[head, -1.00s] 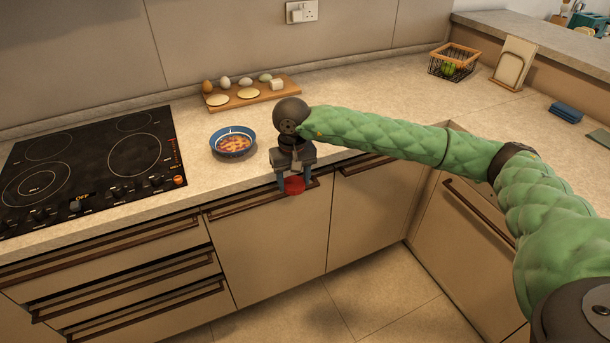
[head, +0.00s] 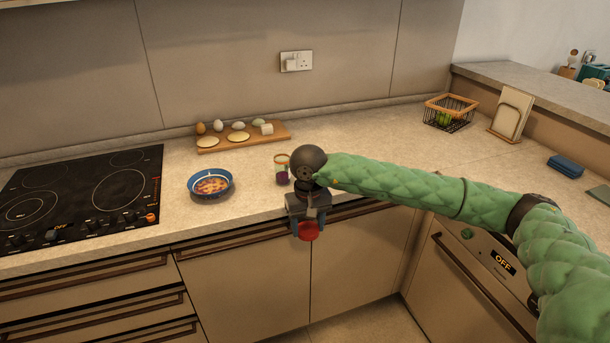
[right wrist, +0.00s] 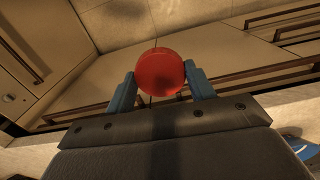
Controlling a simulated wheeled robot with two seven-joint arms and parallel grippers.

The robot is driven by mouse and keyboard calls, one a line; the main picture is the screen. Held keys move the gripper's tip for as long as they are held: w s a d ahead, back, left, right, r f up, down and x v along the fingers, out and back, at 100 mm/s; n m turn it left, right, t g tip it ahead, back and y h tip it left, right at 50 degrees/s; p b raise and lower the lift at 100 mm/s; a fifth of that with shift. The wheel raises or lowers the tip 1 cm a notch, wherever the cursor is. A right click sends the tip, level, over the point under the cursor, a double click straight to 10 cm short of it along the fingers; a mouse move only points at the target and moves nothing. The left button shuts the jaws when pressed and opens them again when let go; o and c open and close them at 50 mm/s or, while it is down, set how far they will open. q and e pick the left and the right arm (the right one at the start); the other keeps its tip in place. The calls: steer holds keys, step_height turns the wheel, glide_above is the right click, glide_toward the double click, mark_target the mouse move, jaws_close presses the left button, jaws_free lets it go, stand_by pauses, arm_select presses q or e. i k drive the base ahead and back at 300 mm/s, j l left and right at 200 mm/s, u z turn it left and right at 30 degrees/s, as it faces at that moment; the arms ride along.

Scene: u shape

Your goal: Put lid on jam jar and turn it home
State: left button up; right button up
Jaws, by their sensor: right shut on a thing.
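My right gripper (head: 307,230) is shut on a round red lid (head: 309,231) and holds it out in front of the counter's front edge, over the drawer fronts. In the right wrist view the lid (right wrist: 160,72) sits between the two blue fingers. The jam jar (head: 282,168) stands upright on the counter, just behind and left of my right gripper. It is clear glass with dark purple contents low down and an orange-brown band at its rim. My right wrist partly borders it. My left gripper is not in view.
A blue bowl of food (head: 210,184) stands left of the jar. A wooden board (head: 270,137) with eggs and flat round pieces lies behind. The black hob (head: 85,195) is at left. A wire basket (head: 450,112) is at back right.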

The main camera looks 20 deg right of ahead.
mark_target(281, 169)
steer(key=k+l, duration=0.1)
steer(key=l, duration=0.7)
steer(key=k+l+u, duration=0.1)
steer(key=l, duration=0.35)
steer(key=k, duration=0.05)
